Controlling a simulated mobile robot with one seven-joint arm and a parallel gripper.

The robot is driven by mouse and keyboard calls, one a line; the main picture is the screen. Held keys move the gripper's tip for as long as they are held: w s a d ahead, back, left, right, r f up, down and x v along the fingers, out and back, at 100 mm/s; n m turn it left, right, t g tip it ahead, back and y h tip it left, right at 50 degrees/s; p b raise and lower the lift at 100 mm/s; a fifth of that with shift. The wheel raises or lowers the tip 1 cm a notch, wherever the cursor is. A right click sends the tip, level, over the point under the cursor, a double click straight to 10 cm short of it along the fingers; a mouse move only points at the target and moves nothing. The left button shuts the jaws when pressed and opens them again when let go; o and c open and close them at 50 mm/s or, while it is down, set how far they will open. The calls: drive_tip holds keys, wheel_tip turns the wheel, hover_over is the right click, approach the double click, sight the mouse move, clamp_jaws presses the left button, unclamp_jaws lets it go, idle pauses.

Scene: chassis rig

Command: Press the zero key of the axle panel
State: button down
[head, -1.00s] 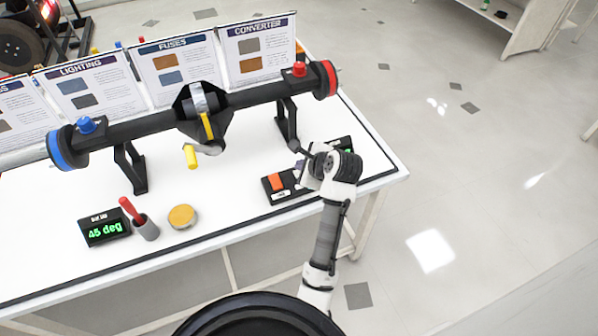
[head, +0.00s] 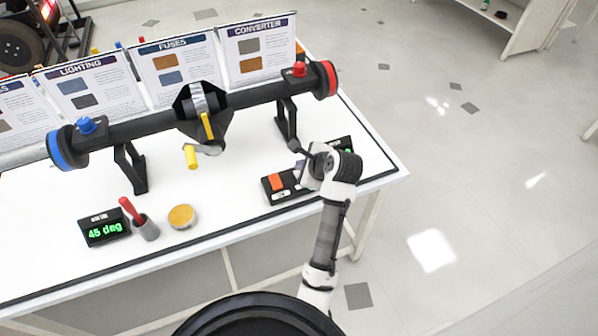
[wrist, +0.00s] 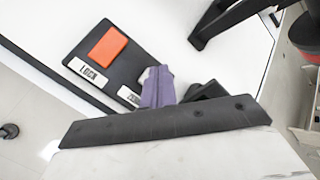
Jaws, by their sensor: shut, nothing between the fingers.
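The axle panel (wrist: 75,55) is a black slab with an orange key (wrist: 107,46) beside a white LOCK label (wrist: 88,71). A second white label (wrist: 128,96) is partly covered and cannot be read in full. My gripper (wrist: 157,74) is shut and empty; its purple-grey fingers stand over the panel beside this second label. They hide most of the key there, and I cannot tell whether they touch it. In the head view the panel lies at the table's front right, its orange key (head: 276,182) in sight, and my wrist covers its right part.
The axle (head: 145,127) spans the table on black stands (head: 287,122), behind my gripper. Upright boards line the back. White tabletop between is clear.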

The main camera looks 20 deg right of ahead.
drive_tip(key=shift+f, duration=0.15)
idle(0.4)
drive_tip(key=shift+f+p, duration=0.3)
drive_tip(key=shift+p, duration=0.05)
drive_tip(key=shift+f, duration=0.5)
idle(0.5)
drive_tip(key=shift+r, duration=0.1)
drive_tip(key=shift+r+p, duration=0.85)
drive_tip(key=shift+p, duration=0.25)
drive_tip(key=shift+r, duration=2.5)
